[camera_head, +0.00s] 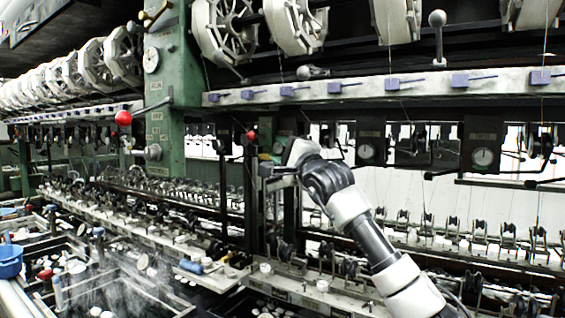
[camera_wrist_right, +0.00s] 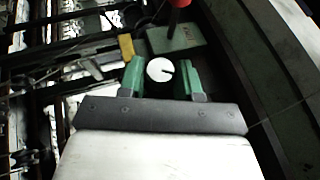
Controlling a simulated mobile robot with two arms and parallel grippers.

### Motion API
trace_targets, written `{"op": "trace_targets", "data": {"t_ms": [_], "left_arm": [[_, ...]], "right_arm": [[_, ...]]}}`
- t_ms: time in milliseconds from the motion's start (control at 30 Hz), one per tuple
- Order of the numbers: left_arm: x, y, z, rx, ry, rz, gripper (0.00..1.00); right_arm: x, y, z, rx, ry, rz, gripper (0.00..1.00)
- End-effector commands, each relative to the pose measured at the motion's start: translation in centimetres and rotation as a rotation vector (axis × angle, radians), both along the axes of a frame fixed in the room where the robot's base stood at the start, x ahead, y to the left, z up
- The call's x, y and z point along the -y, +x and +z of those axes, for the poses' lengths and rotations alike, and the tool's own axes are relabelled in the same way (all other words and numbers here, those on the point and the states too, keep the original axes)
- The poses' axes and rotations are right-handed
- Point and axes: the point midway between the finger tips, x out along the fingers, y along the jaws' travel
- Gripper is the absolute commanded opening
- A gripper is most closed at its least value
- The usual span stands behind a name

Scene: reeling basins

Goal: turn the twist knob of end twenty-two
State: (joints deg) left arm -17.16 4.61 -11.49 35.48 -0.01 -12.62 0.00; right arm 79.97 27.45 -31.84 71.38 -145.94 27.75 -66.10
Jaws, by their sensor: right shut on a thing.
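A white round knob face (camera_wrist_right: 160,70) with a short dark mark shows in the right wrist view. It sits between the two green fingers of my right gripper (camera_wrist_right: 161,78), which is shut on it. In the head view my right gripper (camera_head: 268,172) is at the machine, beside a dark upright post right of the green column. The knob is not clear in the head view, hidden at the gripper. No end number can be read. My left gripper is not in view.
A green column (camera_head: 165,100) with a red ball lever (camera_head: 124,118) stands left of my right arm. White reels (camera_head: 295,25) hang above. A long rail (camera_head: 400,86) with purple clips runs across. Steaming basins (camera_head: 120,290) and a blue bowl (camera_head: 10,262) are at lower left.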

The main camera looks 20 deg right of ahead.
Motion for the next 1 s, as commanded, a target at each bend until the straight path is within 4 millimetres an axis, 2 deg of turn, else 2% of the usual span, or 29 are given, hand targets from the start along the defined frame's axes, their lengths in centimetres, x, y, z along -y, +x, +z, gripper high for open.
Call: {"op": "trace_targets", "data": {"t_ms": [33, 467, 500, 633, 667, 1000], "left_arm": [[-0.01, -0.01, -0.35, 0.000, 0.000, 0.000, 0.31], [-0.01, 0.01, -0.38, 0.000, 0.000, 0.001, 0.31], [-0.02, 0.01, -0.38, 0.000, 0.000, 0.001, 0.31], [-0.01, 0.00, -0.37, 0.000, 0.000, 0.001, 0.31], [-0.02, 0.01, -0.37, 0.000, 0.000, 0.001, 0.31], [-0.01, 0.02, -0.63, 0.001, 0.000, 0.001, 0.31]], "right_arm": [[-0.15, 0.15, -0.57, -0.004, 0.002, 0.001, 0.10], [-0.14, 0.18, -0.48, 0.001, 0.006, 0.002, 0.10], [-0.14, 0.18, -0.48, 0.001, 0.006, 0.002, 0.37], [-0.12, 0.14, -0.38, 0.002, 0.007, 0.001, 0.57], [-0.11, 0.13, -0.34, 0.003, 0.007, 0.001, 0.59], [0.07, -0.26, -0.39, 0.007, 0.007, 0.000, 0.59]]}}
